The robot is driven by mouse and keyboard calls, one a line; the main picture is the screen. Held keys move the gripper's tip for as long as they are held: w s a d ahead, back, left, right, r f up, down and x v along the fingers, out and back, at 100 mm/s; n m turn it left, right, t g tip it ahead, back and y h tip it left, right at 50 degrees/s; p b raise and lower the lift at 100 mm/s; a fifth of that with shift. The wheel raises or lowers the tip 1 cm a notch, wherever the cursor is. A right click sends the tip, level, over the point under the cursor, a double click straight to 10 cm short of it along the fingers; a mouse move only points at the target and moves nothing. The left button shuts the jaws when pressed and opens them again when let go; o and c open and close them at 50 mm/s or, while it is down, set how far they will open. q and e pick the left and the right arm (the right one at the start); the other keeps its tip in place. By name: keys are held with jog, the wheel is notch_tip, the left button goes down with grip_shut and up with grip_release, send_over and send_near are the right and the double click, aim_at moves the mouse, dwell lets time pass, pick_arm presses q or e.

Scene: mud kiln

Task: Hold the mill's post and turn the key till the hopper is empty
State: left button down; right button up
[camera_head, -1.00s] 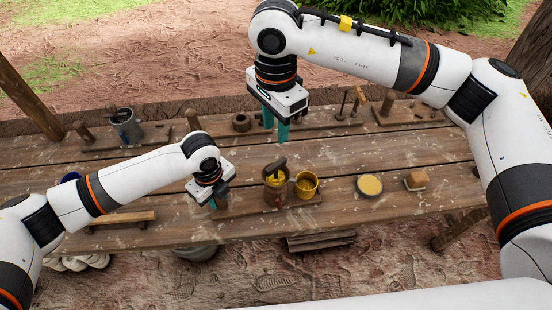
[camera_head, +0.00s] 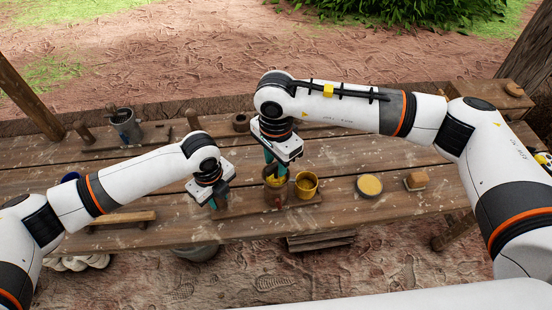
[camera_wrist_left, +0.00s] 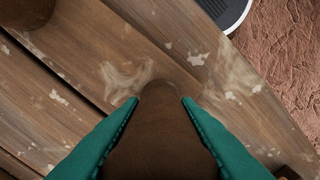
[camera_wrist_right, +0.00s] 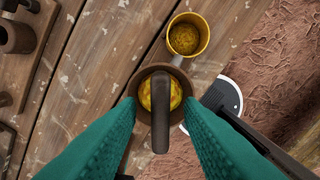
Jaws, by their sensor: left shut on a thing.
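The brown mill (camera_head: 276,197) stands near the table's front edge, with yellow stuff in its hopper (camera_wrist_right: 176,92). The dark key (camera_wrist_right: 160,125) lies across the hopper top in the right wrist view; in the head view my right gripper mostly hides it. My left gripper (camera_head: 216,203) is shut on the brown post (camera_wrist_left: 160,135), left of the mill. My right gripper (camera_head: 276,168) points down over the mill. Its fingers are apart, one on each side of the key, with visible gaps. A yellow cup (camera_head: 306,185) with yellow contents stands right beside the mill.
A round dish of yellow stuff (camera_head: 370,186) and a brown block (camera_head: 416,181) sit to the right on the table. The table's front edge (camera_head: 350,219) is close to the mill.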

jog(key=shift+c, duration=0.5)
grip_shut()
jog(key=shift+m, duration=0.3)
